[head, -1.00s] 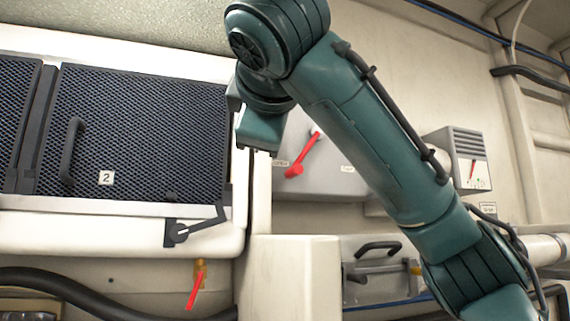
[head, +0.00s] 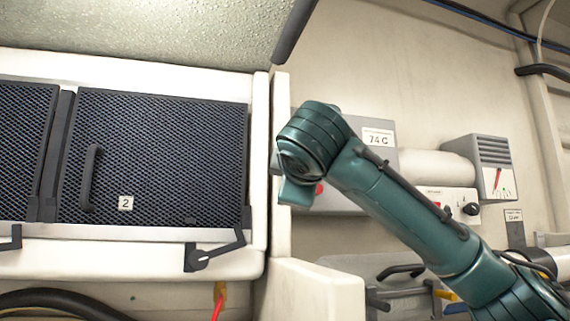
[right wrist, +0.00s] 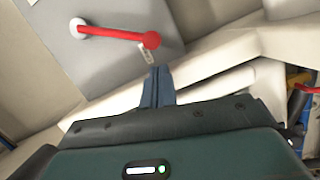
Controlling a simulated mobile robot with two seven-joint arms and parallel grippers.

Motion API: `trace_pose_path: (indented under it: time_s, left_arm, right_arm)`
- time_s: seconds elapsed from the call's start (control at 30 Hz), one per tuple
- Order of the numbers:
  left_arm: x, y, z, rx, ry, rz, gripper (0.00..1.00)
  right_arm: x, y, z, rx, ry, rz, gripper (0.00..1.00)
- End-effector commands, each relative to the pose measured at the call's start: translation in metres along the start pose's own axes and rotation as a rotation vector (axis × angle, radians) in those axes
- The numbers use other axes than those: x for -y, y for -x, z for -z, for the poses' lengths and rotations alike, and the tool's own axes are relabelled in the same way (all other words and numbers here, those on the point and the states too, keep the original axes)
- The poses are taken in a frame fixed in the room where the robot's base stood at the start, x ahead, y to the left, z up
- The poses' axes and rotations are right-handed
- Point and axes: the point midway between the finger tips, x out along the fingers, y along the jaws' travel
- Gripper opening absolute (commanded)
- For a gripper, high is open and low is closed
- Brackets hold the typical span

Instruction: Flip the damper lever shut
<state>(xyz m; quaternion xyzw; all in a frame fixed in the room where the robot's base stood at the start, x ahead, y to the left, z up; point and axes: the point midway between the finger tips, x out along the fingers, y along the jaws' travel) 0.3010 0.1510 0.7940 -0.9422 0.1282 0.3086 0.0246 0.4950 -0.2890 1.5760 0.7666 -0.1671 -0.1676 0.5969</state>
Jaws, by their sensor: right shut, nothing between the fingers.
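The red damper lever (right wrist: 115,35) is on a grey box (right wrist: 115,70) in the right wrist view. It runs from a pale pivot at the left to a round red knob at the right, beside a small label. In the head view only a bit of the red knob (head: 319,188) shows on the grey box (head: 372,190); my arm hides the rest. My right gripper (right wrist: 158,75) is shut and empty, its fingertips just below the knob in the wrist picture, apparently apart from it. My left gripper is not in view.
Left of the box is a pale wall edge (head: 281,170) and a dark mesh panel (head: 150,160) marked 2, with a black latch (head: 200,259). A pale ledge (head: 312,290) lies below. At right are a switch panel (head: 450,203) and a gauge box (head: 482,165).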

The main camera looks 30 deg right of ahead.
Motion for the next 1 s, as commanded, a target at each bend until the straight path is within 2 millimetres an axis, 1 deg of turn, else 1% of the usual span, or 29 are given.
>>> trace_pose_path:
  time_s: [0.03, 0.13, 0.63, 1.0]
  left_arm:
    - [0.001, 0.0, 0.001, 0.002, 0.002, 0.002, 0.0]
    - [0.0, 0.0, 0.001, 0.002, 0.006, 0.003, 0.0]
    - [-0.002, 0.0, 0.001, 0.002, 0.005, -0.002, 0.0]
    - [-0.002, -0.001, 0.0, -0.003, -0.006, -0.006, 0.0]
  right_arm:
    - [-0.001, -0.001, -0.005, 0.001, 0.0, -0.001, 0.0]
    - [0.0, -0.003, -0.011, 0.001, 0.0, 0.001, 0.0]
    - [0.001, -0.004, -0.015, 0.0, 0.006, -0.001, 0.0]
    - [0.003, -0.011, -0.031, 0.002, 0.066, -0.015, 0.0]
